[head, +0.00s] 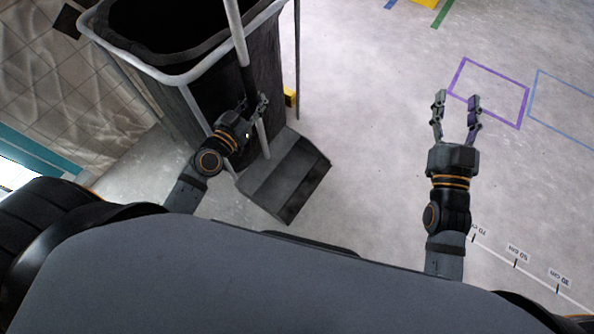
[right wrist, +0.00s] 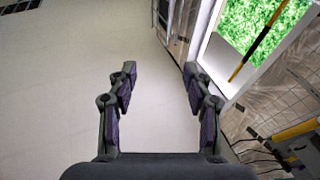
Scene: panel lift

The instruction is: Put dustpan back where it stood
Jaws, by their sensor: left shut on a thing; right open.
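A dark grey dustpan (head: 285,176) with a long pale upright handle (head: 237,32) is in the head view, in front of a black bin. My left gripper (head: 258,106) is shut on the dustpan's handle, a little above the pan. I cannot tell whether the pan touches the floor. My right gripper (head: 456,104) is open and empty over the floor to the right; its two fingers also show in the right wrist view (right wrist: 160,88). The dustpan is not in the right wrist view.
The black bin (head: 180,100) with a grey rim frame stands close behind the dustpan. Purple (head: 490,92) and blue (head: 560,100) outlines mark the floor at right, with a measuring line (head: 515,263) nearer me. A small yellow object (head: 290,96) is beside the bin. Floor between dustpan and right gripper is clear.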

